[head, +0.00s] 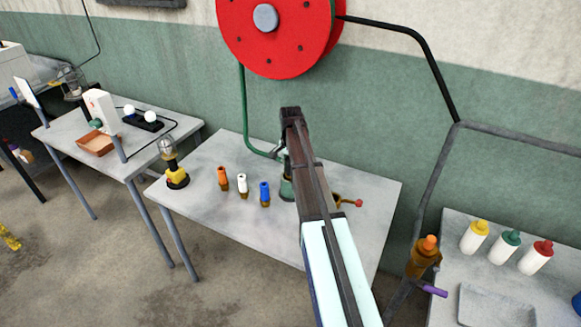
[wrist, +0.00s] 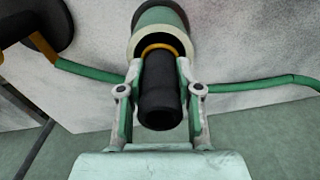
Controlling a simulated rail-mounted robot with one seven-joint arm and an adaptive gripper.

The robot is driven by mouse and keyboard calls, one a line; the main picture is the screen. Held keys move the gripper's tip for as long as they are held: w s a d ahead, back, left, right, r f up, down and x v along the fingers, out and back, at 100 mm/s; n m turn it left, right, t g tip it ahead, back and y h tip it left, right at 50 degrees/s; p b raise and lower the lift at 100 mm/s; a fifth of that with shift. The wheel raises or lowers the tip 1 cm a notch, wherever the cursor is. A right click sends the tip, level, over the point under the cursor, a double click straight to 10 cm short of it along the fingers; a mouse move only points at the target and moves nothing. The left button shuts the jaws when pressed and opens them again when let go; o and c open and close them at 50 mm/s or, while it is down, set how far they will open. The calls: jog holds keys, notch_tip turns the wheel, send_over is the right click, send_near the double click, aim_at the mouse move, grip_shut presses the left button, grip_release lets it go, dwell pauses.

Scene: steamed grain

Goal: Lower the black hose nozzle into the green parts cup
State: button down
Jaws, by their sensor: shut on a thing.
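In the wrist view, my gripper (wrist: 158,75) is shut on the black hose nozzle (wrist: 160,105), with a finger on each side. The green parts cup (wrist: 160,17) is straight beyond the nozzle, its dark mouth facing the camera. The nozzle's far end overlaps that mouth, with a yellow-orange ring around it. I cannot tell how far inside it is. In the head view, the cup (head: 286,189) stands on the middle table, partly hidden by my arm. The nozzle and fingers are mostly hidden there.
The middle table (head: 210,205) holds orange (head: 223,179), white (head: 242,184) and blue (head: 264,193) nozzles and a yellow-based lamp (head: 176,178). A brass fitting with a red knob (head: 358,203) is right of my arm. A green hose (head: 243,110) hangs below the red reel (head: 280,45).

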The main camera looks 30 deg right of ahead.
jog(key=c, duration=0.7)
grip_release()
notch_tip(320, 180, up, 12)
jog(key=shift+r, duration=0.1)
dwell(0.4)
jog(key=shift+r+p, duration=2.05)
jog(key=shift+r, duration=1.35)
